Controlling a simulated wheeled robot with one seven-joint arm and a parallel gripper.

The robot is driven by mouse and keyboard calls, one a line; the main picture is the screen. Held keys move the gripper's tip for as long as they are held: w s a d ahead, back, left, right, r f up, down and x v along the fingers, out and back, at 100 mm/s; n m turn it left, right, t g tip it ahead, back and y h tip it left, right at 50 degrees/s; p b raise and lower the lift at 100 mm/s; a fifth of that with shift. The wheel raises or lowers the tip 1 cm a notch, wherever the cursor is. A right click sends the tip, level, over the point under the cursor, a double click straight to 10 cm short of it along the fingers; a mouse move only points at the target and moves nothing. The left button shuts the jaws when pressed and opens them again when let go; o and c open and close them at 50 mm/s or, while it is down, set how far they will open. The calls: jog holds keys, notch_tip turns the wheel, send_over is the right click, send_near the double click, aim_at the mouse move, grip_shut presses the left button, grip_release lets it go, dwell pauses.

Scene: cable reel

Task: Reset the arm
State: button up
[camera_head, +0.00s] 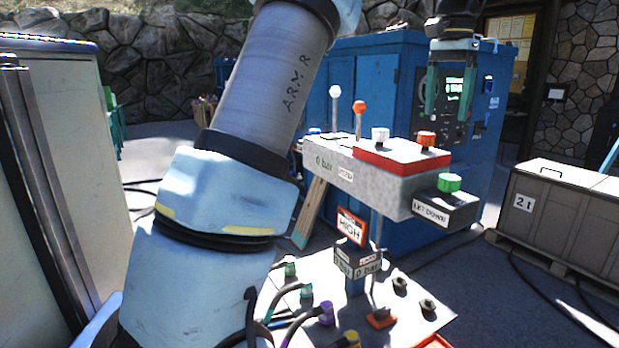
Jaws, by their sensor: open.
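My arm (262,90) fills the left centre of the view, rising from the lower left and leaning right out of the top edge. It is pale blue and grey with dark joint rings. My gripper (449,112) hangs at the upper right, pointing down. Its two greenish fingers are apart with nothing between them. It appears in front of the blue cabinet (395,75), above and right of the grey control box. The arm links between the top edge and the gripper are out of view.
A grey control box (375,185) with a red plate, knobs and levers stands in the middle. Below it is a white panel (410,315) with connectors and cables. A grey crate (560,210) marked 21 stands right. A pale cabinet (80,150) stands left. Cables cross the floor.

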jog(key=s+a+f+n+b, duration=0.3)
jog(key=a+f+n, duration=0.4)
jog(key=a+f, duration=1.75)
jog(key=s+a+f+n+t, duration=0.1)
jog(key=s+a+f+n, duration=0.2)
jog(key=s+a+f, duration=0.3)
jog(key=s+a, duration=0.3)
jog(key=shift+a, duration=0.35)
